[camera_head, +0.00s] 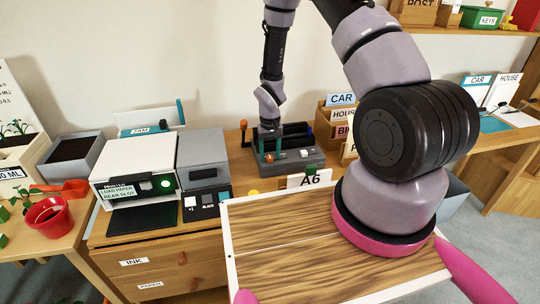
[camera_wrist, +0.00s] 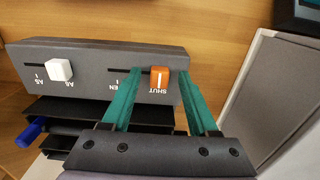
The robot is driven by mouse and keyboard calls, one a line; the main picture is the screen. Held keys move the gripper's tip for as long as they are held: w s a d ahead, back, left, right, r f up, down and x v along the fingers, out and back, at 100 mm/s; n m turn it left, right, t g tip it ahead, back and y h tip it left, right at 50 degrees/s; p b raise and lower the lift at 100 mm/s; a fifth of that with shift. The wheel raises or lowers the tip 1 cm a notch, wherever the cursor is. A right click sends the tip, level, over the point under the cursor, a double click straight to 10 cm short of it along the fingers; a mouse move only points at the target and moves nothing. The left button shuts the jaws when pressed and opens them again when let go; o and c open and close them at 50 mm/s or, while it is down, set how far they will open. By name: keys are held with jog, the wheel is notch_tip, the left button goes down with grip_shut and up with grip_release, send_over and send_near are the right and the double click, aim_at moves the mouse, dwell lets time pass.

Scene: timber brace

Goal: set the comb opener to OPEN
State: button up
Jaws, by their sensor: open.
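The comb opener is an orange slider (camera_wrist: 160,78) on the dark grey panel (camera_wrist: 100,55) of a binding machine (camera_head: 312,162). The wrist view shows the panel upside down. The slider sits at the end of its slot by the word SHUT. The slot runs left in that view to a label ending in EN, partly hidden by a finger. My gripper (camera_wrist: 160,72) has teal fingers apart, one on each side of the orange slider. I see a gap on both sides, wider at the fingers' base. In the head view my gripper (camera_head: 268,150) is small at the machine.
A blue-ended rod (camera_wrist: 30,132) sticks out beside the machine. A printer (camera_head: 138,165) stands left of it. A wood-grained tray (camera_head: 290,235) and my arm fill the foreground. Labelled files (camera_head: 341,115) stand behind right.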

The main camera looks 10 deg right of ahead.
jog(key=shift+f, duration=0.3)
grip_shut()
dwell(1.3)
